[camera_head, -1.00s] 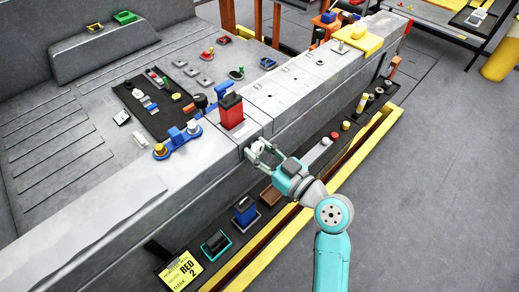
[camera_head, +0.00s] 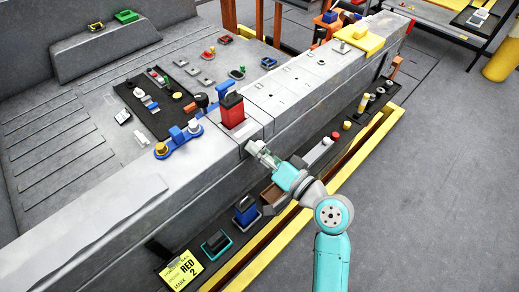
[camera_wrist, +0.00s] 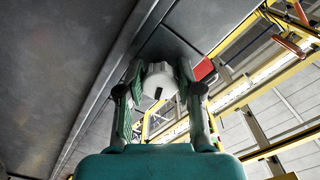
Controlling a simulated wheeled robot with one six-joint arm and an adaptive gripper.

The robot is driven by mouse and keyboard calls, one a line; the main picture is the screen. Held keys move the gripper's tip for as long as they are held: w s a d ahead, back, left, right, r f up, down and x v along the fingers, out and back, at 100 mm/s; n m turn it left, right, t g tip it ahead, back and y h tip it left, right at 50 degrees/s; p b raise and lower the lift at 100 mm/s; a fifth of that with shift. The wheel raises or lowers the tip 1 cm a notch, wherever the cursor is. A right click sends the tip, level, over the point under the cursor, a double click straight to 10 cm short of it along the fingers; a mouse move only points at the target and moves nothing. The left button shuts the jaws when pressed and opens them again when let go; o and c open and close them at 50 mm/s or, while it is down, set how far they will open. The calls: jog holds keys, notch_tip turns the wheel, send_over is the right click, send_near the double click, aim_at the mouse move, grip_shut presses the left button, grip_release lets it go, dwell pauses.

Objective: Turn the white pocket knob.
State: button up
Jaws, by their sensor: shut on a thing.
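The white pocket knob (camera_wrist: 158,82) sits between my two fingers in the wrist view. It is a rounded white piece with a short dark mark on its near face. My gripper (camera_wrist: 159,74) is shut on it, one finger on each side. In the head view my gripper (camera_head: 257,148) reaches the side of the grey bed rail (camera_head: 300,119), just below the red block (camera_head: 232,111). There the fingers mostly hide the knob.
A dark lower shelf with a brown open box (camera_head: 272,193), a blue block (camera_head: 245,210) and small knobs runs below my gripper. A yellow rail (camera_head: 340,170) edges it. A blue bracket (camera_head: 179,141) lies on the ledge. The floor at right is clear.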

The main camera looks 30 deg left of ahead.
jog(key=m, duration=0.4)
jog(key=shift+m, duration=0.3)
jog(key=m, duration=0.4)
jog(key=shift+r, duration=0.15)
jog(key=shift+m, duration=0.3)
jog(key=o, duration=1.2)
jog(key=shift+c, duration=0.2)
jog(key=shift+s+d, duration=0.1)
jog(key=v, duration=1.1)
jog(key=shift+s+d, duration=0.15)
jog(key=shift+d, duration=0.2)
